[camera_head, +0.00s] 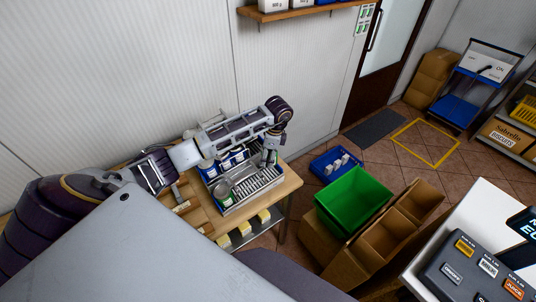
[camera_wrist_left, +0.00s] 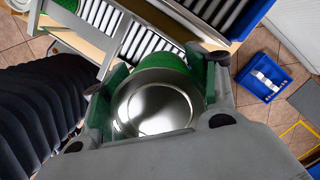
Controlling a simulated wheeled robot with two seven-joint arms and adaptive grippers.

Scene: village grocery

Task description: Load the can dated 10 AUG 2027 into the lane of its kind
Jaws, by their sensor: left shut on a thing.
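My left gripper (camera_head: 270,155) reaches over the lane rack (camera_head: 262,187) on the wooden table. In the left wrist view my left gripper (camera_wrist_left: 155,100) is shut on a can (camera_wrist_left: 152,108) with a green side and a bare metal end facing the camera. Its date cannot be read. The rack has roller lanes, which show behind the can in the wrist view (camera_wrist_left: 147,42). Blue-and-white cans (camera_head: 226,160) stand in the rack's far left lane. A green can (camera_head: 223,191) stands at its near left. My right gripper is not in view.
The wooden table (camera_head: 288,184) has yellow tags on a lower shelf. A blue crate (camera_head: 335,164) lies on the floor to the right. A green bin (camera_head: 353,197) and cardboard boxes (camera_head: 410,205) stand nearer. The wall (camera_head: 150,70) is close behind the table.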

